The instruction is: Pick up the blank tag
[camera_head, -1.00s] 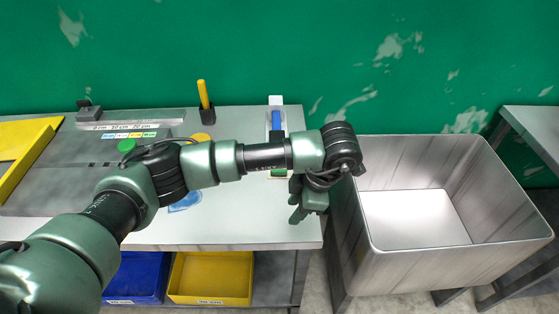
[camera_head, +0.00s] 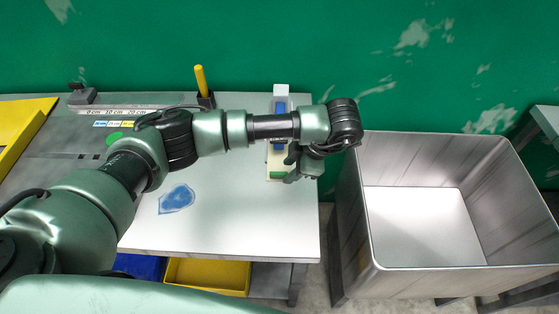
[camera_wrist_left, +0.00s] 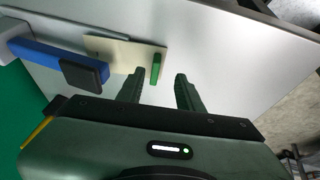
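A flat cream card, which looks like the blank tag (camera_wrist_left: 122,53), lies on the grey table (camera_wrist_left: 215,50) in the left wrist view. A small green piece (camera_wrist_left: 155,68) stands at its near edge. In the head view the card (camera_head: 276,160) and green piece (camera_head: 278,175) show just left of my gripper, partly hidden by my arm. My left gripper (camera_wrist_left: 160,75) is open and empty, its fingertips pointing toward the green piece and apart from the card's main area. It also shows in the head view (camera_head: 293,168). My right gripper is not in view.
A blue-handled tool with a black end (camera_wrist_left: 84,70) lies beside the card. A large metal bin (camera_head: 450,255) stands right of the table. A blue patch (camera_head: 177,199) marks the table. A yellow marker (camera_head: 201,80) stands in a holder at the back.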

